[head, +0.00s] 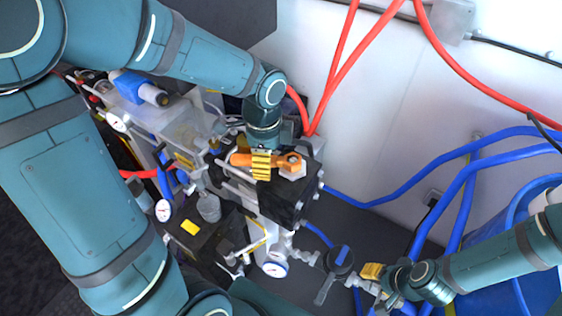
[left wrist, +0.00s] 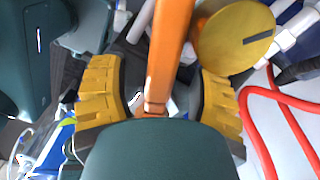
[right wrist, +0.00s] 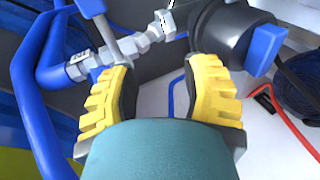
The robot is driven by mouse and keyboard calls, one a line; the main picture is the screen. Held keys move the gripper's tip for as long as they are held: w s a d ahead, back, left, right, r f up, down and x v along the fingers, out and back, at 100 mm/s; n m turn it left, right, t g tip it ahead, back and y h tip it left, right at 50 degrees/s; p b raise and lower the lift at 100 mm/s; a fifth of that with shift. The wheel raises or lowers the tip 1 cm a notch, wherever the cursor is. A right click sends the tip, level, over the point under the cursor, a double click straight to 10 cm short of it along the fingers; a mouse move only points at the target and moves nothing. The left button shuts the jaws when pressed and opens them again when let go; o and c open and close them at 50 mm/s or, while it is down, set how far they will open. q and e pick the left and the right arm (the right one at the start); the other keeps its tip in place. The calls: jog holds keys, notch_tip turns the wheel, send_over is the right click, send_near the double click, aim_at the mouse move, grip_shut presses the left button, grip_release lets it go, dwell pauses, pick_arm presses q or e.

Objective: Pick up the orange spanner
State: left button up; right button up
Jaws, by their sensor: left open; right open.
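The orange spanner (head: 288,162) lies on top of a black block (head: 289,200) on the machine. My left gripper (head: 261,166) is over its shaft, with yellow finger pads. In the left wrist view the spanner's orange shaft (left wrist: 168,50) runs between the open fingers (left wrist: 160,95), with a gap on each side. Part of the spanner is hidden by the gripper in the head view. My right gripper (head: 372,272) is open and empty at the lower right; its spread fingers also show in the right wrist view (right wrist: 162,95).
A valve with a blue handle (head: 341,256) and pipe fittings is close to my right gripper. Gauges (head: 274,265) and a small clear cup (head: 208,208) sit around the machine. Red hoses (head: 363,45) and blue hoses (head: 400,195) run along the white wall. A round brass-coloured disc (left wrist: 232,38) is beside the shaft.

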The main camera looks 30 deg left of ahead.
pick_arm(q)
grip_shut()
jog(key=shift+r, duration=0.1)
notch_tip(320, 180, up, 10)
jog(key=p, duration=0.3)
dwell(0.8)
